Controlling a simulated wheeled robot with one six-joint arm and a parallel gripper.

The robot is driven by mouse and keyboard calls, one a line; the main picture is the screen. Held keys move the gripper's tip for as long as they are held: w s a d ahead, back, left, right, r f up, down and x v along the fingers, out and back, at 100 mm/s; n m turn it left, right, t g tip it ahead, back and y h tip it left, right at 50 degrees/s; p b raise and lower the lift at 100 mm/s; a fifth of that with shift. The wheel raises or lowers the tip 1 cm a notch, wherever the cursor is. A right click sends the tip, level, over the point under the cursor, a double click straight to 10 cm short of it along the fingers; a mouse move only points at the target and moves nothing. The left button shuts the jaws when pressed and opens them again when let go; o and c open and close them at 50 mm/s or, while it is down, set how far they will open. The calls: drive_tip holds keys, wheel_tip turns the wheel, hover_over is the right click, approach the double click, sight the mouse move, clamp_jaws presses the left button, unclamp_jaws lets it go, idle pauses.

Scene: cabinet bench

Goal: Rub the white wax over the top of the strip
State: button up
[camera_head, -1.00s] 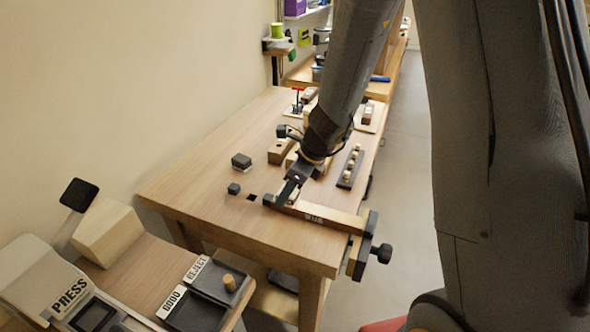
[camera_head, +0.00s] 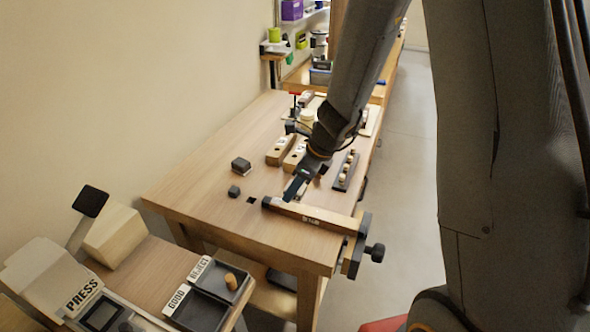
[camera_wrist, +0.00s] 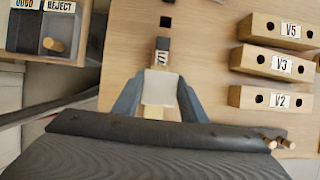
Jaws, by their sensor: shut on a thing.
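The strip (camera_head: 325,219) is a long wooden bar with a small label, lying along the front of the bench between a dark stop (camera_head: 267,202) and the vise. My gripper (camera_head: 291,195) is at the strip's left end in the head view. In the wrist view my gripper (camera_wrist: 158,98) has its two blue-grey fingers shut on the white wax (camera_wrist: 159,88), a pale block. The dark stop (camera_wrist: 162,44) shows just beyond the wax. The wax hides most of the strip in the wrist view. I cannot tell whether the wax touches the strip.
A black vise (camera_head: 352,246) holds the right end. Labelled wooden blocks (camera_wrist: 272,64) stand beside the strip, and a dark rack with pegs (camera_head: 346,172) lies behind. Small dark blocks (camera_head: 241,165) sit left. GOOD and REJECT trays (camera_head: 208,290) stand on the nearer table.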

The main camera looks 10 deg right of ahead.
drive_tip(key=shift+r+p, duration=2)
drive_tip(key=shift+r, duration=0.1)
drive_tip(key=shift+f, duration=0.1)
